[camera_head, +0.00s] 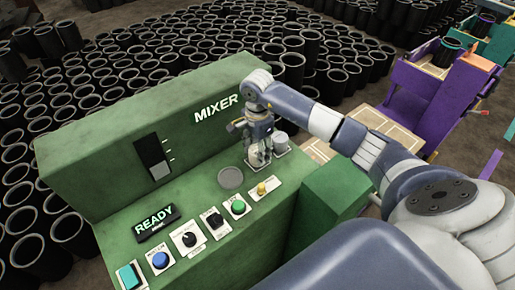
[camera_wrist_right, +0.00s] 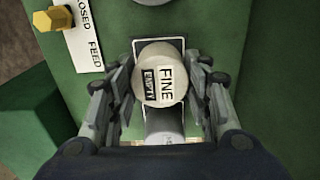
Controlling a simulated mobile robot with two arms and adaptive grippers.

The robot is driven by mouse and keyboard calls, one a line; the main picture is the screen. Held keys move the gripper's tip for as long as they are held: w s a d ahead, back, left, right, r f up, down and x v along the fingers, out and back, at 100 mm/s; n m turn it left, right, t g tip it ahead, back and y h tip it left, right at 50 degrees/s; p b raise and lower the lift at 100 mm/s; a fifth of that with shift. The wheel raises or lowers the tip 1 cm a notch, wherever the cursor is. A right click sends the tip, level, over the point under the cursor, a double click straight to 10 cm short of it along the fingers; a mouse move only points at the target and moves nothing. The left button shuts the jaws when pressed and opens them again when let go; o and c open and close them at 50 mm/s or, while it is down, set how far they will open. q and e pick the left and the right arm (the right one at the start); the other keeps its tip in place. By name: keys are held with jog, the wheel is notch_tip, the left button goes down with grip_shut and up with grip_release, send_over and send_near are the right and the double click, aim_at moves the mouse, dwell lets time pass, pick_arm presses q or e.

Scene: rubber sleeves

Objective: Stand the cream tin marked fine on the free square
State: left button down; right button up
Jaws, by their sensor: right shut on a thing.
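The cream tin marked FINE (camera_wrist_right: 158,85) is between the fingers of my right gripper (camera_wrist_right: 160,100), with a dark EMPTY label also on its top. In the head view my right gripper (camera_head: 258,153) points down at the back right of the green bench, and its fingers mostly hide the tin. A second pale tin (camera_head: 281,142) stands close to the right of the gripper. My left gripper is out of view.
The green mixer (camera_head: 150,120) has a READY sign (camera_head: 156,221), a grey disc (camera_head: 230,177), a yellow knob (camera_head: 261,189) and a green button (camera_head: 238,206) near the gripper. Black sleeves (camera_head: 110,60) crowd the floor behind. A purple stand (camera_head: 432,100) is at the right.

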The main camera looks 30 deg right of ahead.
aim_at(257, 149)
jog(key=shift+f+b, duration=0.2)
jog(key=shift+b, duration=0.1)
jog(key=o, duration=1.1)
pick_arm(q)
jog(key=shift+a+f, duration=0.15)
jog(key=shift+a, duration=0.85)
pick_arm(e)
jog(key=shift+o, duration=0.4)
jog(key=shift+r, duration=0.15)
jog(key=shift+r, duration=0.25)
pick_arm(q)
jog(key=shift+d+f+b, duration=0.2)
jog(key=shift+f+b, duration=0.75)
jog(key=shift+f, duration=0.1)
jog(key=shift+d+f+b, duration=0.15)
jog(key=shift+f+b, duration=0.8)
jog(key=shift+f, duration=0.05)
pick_arm(e)
notch_tip(257, 149, up, 12)
jog(key=shift+f, duration=0.15)
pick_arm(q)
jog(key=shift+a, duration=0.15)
